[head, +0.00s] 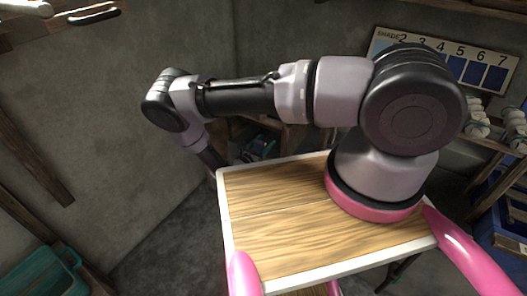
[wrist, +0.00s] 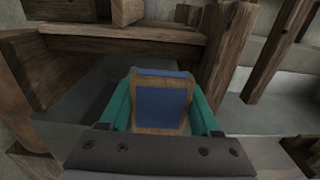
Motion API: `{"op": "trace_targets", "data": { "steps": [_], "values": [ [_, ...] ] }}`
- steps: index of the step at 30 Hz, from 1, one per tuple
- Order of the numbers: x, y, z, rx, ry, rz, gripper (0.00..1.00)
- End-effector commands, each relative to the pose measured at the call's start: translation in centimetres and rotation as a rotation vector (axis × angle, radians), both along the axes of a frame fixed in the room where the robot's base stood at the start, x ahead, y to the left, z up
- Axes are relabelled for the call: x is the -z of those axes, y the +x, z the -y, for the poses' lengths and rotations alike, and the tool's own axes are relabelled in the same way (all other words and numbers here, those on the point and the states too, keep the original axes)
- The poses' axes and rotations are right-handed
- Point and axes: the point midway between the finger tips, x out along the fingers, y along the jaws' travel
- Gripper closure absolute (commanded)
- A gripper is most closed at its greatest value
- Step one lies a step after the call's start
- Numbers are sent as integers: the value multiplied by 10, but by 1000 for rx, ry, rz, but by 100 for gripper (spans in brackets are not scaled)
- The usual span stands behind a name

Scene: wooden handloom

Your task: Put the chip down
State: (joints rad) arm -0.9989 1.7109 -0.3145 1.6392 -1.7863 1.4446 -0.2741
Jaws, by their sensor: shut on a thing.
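The chip (wrist: 160,108), a small blue panel with a brown wood-like border, is between the teal fingers of my gripper (wrist: 161,90) in the wrist view. The fingers are shut on its left and right sides. A blue edge shows along its far top. Beyond it are wooden beams and a grey surface, and I cannot tell whether the chip touches anything below. In the head view my arm reaches left and then down behind my wooden top; the chip cannot be made out there.
A shade board (head: 445,58) with numbered blue swatches stands at the back right, with several white spools (head: 477,118) below. A teal crate (head: 45,277) is at lower left. In the wrist view a wooden beam (wrist: 120,33) crosses ahead and a post (wrist: 228,50) stands right of the chip.

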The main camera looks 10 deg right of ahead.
Motion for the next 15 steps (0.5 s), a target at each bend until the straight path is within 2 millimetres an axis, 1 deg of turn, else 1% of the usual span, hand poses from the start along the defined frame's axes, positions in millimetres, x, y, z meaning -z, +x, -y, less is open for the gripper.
{"op": "trace_targets", "data": {
  "steps": [3, 7, 10, 15],
  "values": [
    [18, 0, 1, 0, -1, -1, 89],
    [35, 0, 1, 1, 0, 0, 89],
    [40, 0, 1, 1, 0, 0, 89],
    [40, 0, 0, 1, -1, -1, 89]
  ]
}}
